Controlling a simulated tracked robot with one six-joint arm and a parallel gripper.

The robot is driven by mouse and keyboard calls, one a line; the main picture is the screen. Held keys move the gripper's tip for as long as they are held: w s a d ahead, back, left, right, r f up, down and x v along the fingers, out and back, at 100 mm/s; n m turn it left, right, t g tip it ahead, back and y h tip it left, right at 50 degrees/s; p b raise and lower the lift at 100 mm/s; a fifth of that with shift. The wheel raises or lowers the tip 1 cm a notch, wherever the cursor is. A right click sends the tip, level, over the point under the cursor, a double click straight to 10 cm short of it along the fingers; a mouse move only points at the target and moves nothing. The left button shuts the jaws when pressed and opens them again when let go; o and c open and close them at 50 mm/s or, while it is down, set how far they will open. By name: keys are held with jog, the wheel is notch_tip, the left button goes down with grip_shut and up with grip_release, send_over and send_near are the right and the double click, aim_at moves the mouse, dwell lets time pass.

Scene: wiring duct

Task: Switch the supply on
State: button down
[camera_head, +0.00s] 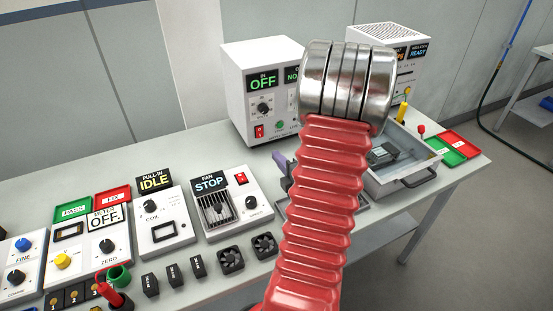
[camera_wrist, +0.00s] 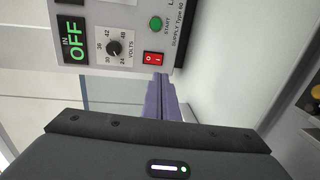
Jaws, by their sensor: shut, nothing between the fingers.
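The supply (camera_head: 234,95) is a white box on the bench, with a green "IN OFF" display (camera_head: 262,82) and a volts knob (camera_head: 264,109). Its red rocker switch (camera_head: 259,131) is low on the front. In the wrist view the supply's face (camera_wrist: 125,15) appears turned sideways, with the switch (camera_wrist: 152,58), a green START button (camera_wrist: 155,23) and the display (camera_wrist: 73,39) reading OFF. My gripper (camera_wrist: 160,76) has purple fingers, shut and empty, with the tips just in front of the panel near the switch. I cannot tell whether they touch it. My arm hides the supply's right side in the head view.
A second white instrument (camera_head: 385,35) stands to the right, behind a grey drawer tray (camera_head: 405,178). A fan unit (camera_head: 225,205) showing STOP, a pull-in unit (camera_head: 160,222) showing IDLE and a meter box (camera_head: 108,243) line the bench at left. Small black parts lie in front.

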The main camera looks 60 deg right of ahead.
aim_at(260, 137)
jog(key=x, duration=1.2)
dwell(0.4)
jog(key=v, duration=1.3)
jog(key=shift+s+a, duration=0.2)
jog(key=shift+s, duration=0.15)
